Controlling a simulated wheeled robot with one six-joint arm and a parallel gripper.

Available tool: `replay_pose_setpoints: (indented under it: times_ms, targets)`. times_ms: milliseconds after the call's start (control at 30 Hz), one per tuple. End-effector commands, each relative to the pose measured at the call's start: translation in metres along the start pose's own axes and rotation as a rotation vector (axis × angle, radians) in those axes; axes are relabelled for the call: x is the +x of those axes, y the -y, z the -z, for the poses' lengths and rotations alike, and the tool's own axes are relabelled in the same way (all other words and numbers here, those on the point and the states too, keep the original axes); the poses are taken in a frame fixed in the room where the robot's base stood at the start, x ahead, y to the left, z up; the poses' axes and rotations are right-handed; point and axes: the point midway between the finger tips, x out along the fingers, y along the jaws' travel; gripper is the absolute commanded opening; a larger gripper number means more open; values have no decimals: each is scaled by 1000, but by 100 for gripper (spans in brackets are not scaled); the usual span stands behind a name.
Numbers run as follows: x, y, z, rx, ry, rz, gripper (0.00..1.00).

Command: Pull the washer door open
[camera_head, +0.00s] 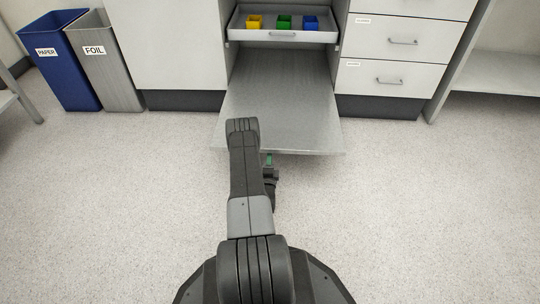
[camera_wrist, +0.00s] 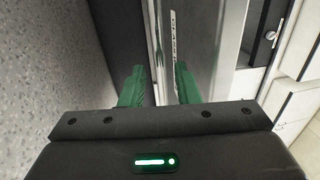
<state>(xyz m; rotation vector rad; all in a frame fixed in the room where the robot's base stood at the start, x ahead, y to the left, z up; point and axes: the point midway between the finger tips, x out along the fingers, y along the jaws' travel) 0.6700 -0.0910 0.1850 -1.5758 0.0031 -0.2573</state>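The washer door (camera_head: 280,96) is a grey panel folded down flat in the head view, standing out from the cabinet front below a pulled-out rack. My gripper (camera_head: 268,160) is low at the door's front edge, mostly hidden by my arm. In the wrist view my gripper's green fingers (camera_wrist: 160,90) stand apart. A pale, narrow edge of the door (camera_wrist: 157,60) runs up between them, with a lettered strip (camera_wrist: 174,40) beside it. I see no clear grip on it; whether either finger touches it I cannot tell.
The white rack (camera_head: 283,36) above the door holds a yellow cup (camera_head: 254,22), a green cup (camera_head: 284,22) and a blue cup (camera_head: 310,23). Drawers (camera_head: 385,78) stand right, the PAPER bin (camera_head: 62,65) and FOIL bin (camera_head: 108,65) left. The floor around is clear.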

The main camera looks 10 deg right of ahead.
Motion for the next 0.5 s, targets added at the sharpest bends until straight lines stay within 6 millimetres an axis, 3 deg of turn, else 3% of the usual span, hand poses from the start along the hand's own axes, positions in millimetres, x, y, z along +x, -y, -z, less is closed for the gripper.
replay_pose_setpoints:
  times_ms: [200,500]
  targets:
    - [31,-1,0,0,-1,3,29]
    - [40,0,0,-1,0,0,29]
